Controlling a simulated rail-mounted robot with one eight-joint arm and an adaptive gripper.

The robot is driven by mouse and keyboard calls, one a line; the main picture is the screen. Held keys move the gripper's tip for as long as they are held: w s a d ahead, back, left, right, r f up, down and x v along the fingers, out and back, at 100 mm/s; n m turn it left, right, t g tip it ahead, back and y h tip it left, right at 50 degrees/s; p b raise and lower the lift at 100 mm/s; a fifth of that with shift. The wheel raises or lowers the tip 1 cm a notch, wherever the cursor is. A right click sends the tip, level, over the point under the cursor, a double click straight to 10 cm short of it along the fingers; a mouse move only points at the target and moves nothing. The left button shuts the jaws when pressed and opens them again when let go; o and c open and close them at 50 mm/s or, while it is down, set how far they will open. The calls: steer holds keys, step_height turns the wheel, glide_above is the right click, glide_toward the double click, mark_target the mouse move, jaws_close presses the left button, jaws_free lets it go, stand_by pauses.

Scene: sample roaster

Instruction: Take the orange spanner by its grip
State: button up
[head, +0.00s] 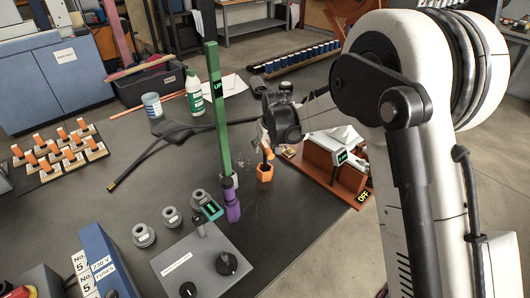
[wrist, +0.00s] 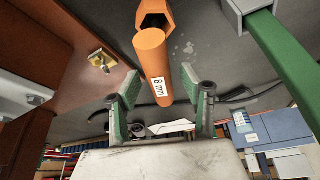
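The orange spanner (head: 265,173) stands on the dark bench top in the head view, with its hexagonal end low and its upper part mostly hidden by my gripper. In the wrist view its round orange grip (wrist: 152,55) carries a white "8 mm" label, with the hexagonal part beyond it. My gripper (wrist: 160,85) is open, with one green-padded finger on each side of the grip and gaps showing on both sides. In the head view my gripper (head: 267,149) is small and dark, above the orange hexagonal end.
A tall green lever (head: 217,110) marked "UP" and a purple spanner (head: 232,207) stand close on the left. A reddish-brown wooden box (head: 322,162) is close on the right, with an "OFF" label.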

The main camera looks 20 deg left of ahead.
jaws_close()
